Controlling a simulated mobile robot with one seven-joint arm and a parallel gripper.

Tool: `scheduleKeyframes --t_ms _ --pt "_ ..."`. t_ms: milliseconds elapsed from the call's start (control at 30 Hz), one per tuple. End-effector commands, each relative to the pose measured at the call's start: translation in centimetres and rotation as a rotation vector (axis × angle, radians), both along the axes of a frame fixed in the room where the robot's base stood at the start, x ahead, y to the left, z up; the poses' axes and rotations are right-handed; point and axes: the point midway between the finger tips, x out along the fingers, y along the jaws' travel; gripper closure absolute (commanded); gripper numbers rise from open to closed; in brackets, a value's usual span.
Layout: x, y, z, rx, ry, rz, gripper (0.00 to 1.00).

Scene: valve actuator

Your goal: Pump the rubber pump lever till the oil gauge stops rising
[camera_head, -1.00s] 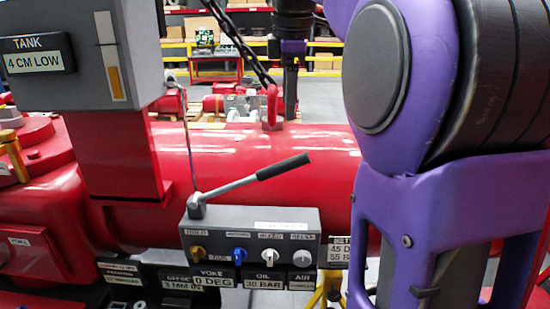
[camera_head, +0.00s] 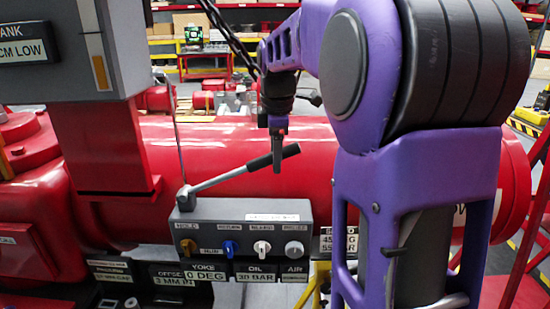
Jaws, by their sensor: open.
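The pump lever (camera_head: 222,178) rises to the right from the left end of the grey control box, ending in a black rubber grip (camera_head: 284,153). My gripper (camera_head: 278,168) points down at the grip, overlapping it in the picture; I cannot tell whether it touches. It is open, though the gap between its fingers is hard to see. The grey box (camera_head: 205,212) carries several knobs. The OIL label (camera_head: 257,277) below it reads 30 BAR. The tank gauge (camera_head: 100,72) at the upper left shows an orange column, with a label reading CM LOW.
The large red cylinder (camera_head: 340,160) lies behind the lever. A grey tank box (camera_head: 75,50) on a red post (camera_head: 100,150) stands left of it. A chain (camera_head: 225,30) hangs near my arm. My purple arm covers the right side.

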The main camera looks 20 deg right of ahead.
Motion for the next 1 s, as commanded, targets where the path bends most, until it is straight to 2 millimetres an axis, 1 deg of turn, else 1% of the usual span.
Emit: scheduleKeyframes --t_ms 100,367,467,500,667,700,733,1000 --pt "0.13 -0.05 -0.57 0.000 -0.001 0.000 0.36" --pt "0.16 -0.06 -0.66 0.000 0.000 -0.001 0.36" --pt "0.16 -0.06 -0.65 0.000 0.000 -0.001 0.52" --pt "0.16 -0.06 -0.65 0.000 0.000 -0.001 0.60" --pt "0.16 -0.06 -0.64 0.000 0.000 -0.001 0.88" --pt "0.15 -0.05 -0.63 0.000 0.000 -0.001 0.96" --pt "0.15 -0.05 -0.63 0.000 0.000 -0.001 1.00" --pt "0.15 -0.05 -0.62 0.000 -0.001 -0.001 1.00"
